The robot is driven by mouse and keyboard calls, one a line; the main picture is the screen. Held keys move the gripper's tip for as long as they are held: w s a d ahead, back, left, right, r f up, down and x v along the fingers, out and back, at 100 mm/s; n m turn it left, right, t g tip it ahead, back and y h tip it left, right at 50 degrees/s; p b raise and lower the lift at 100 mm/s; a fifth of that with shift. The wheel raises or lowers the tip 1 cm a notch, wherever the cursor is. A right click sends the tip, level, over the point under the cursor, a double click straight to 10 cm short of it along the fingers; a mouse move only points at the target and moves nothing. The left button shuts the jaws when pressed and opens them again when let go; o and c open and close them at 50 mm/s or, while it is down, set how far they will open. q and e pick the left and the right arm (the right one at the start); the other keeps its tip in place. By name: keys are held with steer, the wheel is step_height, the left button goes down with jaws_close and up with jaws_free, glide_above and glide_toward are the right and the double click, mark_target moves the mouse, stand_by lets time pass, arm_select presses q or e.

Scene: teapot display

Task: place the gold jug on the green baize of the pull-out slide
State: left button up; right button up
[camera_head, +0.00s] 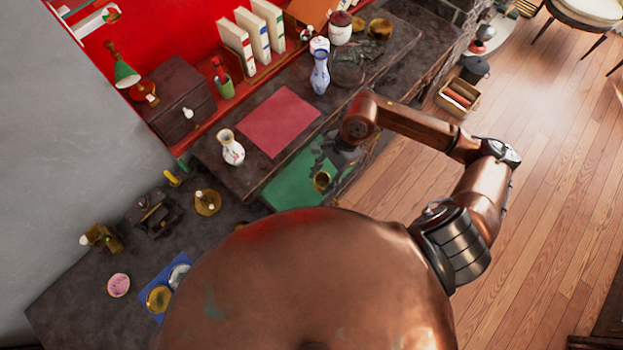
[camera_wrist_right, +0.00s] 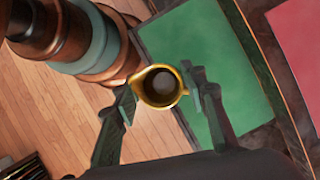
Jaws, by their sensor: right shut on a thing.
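The gold jug (camera_head: 321,181) is between the fingers of my right gripper (camera_head: 328,165), and it also shows in the right wrist view (camera_wrist_right: 160,87), seen from above with its dark mouth open. The fingers (camera_wrist_right: 164,100) close on it from both sides. The green baize (camera_head: 289,184) lies on the pull-out slide, and it fills the upper middle of the wrist view (camera_wrist_right: 215,55). In the wrist view the jug overlaps the slide's dark edge, with wood floor beside it. I cannot tell its height above the baize. My left gripper is not in view.
A white painted vase (camera_head: 231,150) stands left of the slide and a red mat (camera_head: 278,122) lies behind it. A blue-and-white vase (camera_head: 319,78) stands further back. Brass pieces crowd the dark surface at left. Part of the baize is bare.

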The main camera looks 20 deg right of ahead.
steer(key=m, duration=0.1)
steer(key=s+m+t, duration=0.1)
steer(key=m, duration=0.1)
steer(key=s+m+t, duration=0.1)
steer(key=shift+d+f+m, duration=0.1)
steer(key=shift+d+m, duration=0.1)
steer(key=shift+m, duration=0.1)
steer(key=s+m+t+h, duration=0.1)
steer(key=m, duration=0.3)
steer(key=m+p, duration=0.1)
steer(key=m, duration=0.1)
glide_above(328, 170)
steer(key=s, duration=0.1)
steer(key=shift+t, duration=0.4)
steer(key=f, duration=0.8)
steer(key=shift+a, duration=0.25)
steer(key=shift+w+d+f, duration=0.2)
steer(key=shift+w+f, duration=0.25)
steer(key=shift+f, duration=0.25)
step_height(328, 170, down, 2)
steer(key=shift+f, duration=0.4)
steer(key=shift+f, duration=0.1)
steer(key=o, duration=1.3)
